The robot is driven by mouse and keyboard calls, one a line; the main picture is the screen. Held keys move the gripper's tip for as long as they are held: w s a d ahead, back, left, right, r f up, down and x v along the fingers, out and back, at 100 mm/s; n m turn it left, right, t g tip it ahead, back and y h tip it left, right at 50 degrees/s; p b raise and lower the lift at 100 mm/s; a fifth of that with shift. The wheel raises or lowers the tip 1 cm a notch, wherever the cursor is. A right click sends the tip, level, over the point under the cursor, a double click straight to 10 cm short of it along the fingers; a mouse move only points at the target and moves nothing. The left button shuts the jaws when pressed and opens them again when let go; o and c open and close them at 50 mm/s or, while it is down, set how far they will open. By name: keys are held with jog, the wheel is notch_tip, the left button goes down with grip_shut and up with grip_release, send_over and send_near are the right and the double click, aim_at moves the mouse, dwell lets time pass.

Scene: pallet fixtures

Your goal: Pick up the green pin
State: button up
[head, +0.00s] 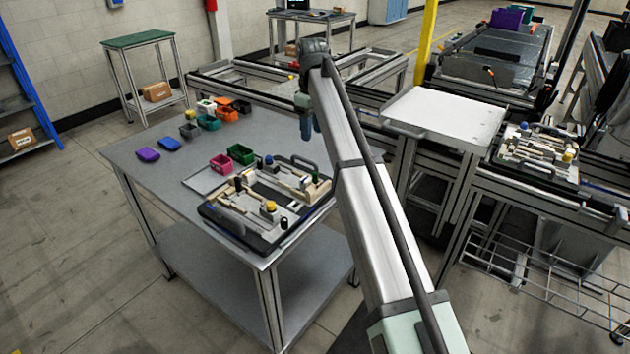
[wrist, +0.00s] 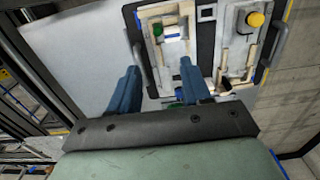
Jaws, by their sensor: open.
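The green pin (head: 316,176) stands upright at the right end of the pallet fixture (head: 243,237) on the grey table (head: 300,248). In the wrist view a small green round top (wrist: 158,31), which looks like the same pin, shows on the fixture, ahead of my fingers. My gripper (head: 306,124) hangs above and behind the fixture, apart from the pin. In the wrist view my gripper (wrist: 160,84) has its two blue fingers spread apart with nothing held between them.
The fixture also carries a yellow knob (head: 270,206), a blue knob (head: 268,160), dark pins and a handle. A green bin (head: 241,154) and a magenta bin (head: 221,164) stand behind it. A second fixture (head: 540,150) lies on the right-hand frame.

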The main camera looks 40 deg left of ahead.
send_over(315, 173)
jog(key=f, duration=0.8)
jog(key=shift+s+a+f, duration=0.1)
jog(key=shift+s+a, duration=0.05)
jog(key=shift+a, duration=0.1)
jog(key=shift+d+f, duration=0.15)
jog(key=shift+f, duration=1.2)
jog(key=shift+d+f, duration=0.1)
jog(key=shift+f, duration=1.2)
grip_shut()
